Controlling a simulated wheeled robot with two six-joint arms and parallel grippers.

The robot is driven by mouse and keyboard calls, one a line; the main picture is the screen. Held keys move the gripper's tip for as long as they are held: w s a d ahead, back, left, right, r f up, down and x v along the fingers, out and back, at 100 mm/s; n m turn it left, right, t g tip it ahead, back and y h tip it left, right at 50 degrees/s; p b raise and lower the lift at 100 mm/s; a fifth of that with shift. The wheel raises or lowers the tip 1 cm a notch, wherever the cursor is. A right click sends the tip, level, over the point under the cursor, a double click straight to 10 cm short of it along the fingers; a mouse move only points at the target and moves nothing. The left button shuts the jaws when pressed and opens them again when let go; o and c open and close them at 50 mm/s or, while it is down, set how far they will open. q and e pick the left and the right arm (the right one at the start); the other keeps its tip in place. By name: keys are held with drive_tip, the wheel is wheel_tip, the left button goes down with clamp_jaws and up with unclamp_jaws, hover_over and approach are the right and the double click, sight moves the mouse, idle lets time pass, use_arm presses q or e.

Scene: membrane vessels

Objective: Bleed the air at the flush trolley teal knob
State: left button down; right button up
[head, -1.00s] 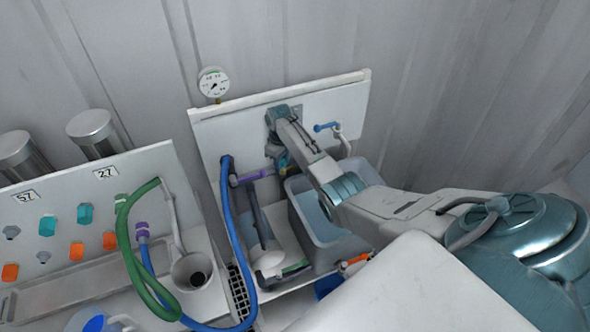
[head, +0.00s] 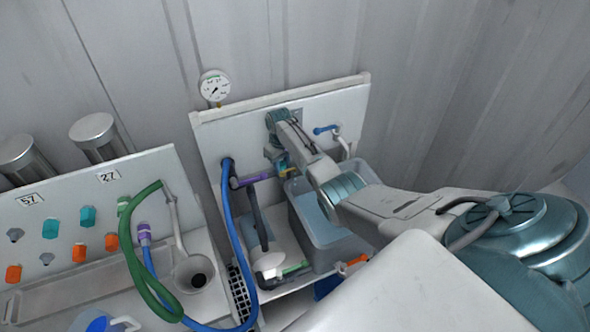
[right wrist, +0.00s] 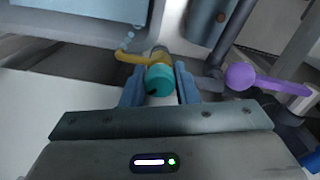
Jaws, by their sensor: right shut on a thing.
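The teal knob (right wrist: 159,79) shows in the right wrist view, between the two blue fingers of my right gripper (right wrist: 159,88). The gripper is shut on it. A yellow fitting (right wrist: 131,57) sits just behind the knob. In the head view my right gripper (head: 280,163) reaches to the white back panel (head: 225,125) of the flush trolley, and the knob is mostly hidden there by the gripper and arm. My left gripper is not in view.
A purple handle (right wrist: 241,76) lies close to the right of the knob in the wrist view. A blue hose (head: 237,245) hangs left of the arm. A grey bin (head: 318,240) stands below it. A gauge (head: 213,86) sits above the panel. Membrane vessels (head: 94,132) stand at left.

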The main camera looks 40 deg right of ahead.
drive_tip(key=shift+m, duration=0.8)
drive_tip(key=shift+r+m+p, duration=0.1)
drive_tip(key=shift+m+p, duration=0.65)
drive_tip(key=shift+m, duration=0.35)
drive_tip(key=shift+m+p, duration=0.3)
drive_tip(key=shift+m, duration=0.8)
drive_tip(key=shift+m+p, duration=0.35)
drive_tip(key=shift+m, duration=1.85)
drive_tip(key=o, duration=1)
drive_tip(key=shift+c, duration=0.2)
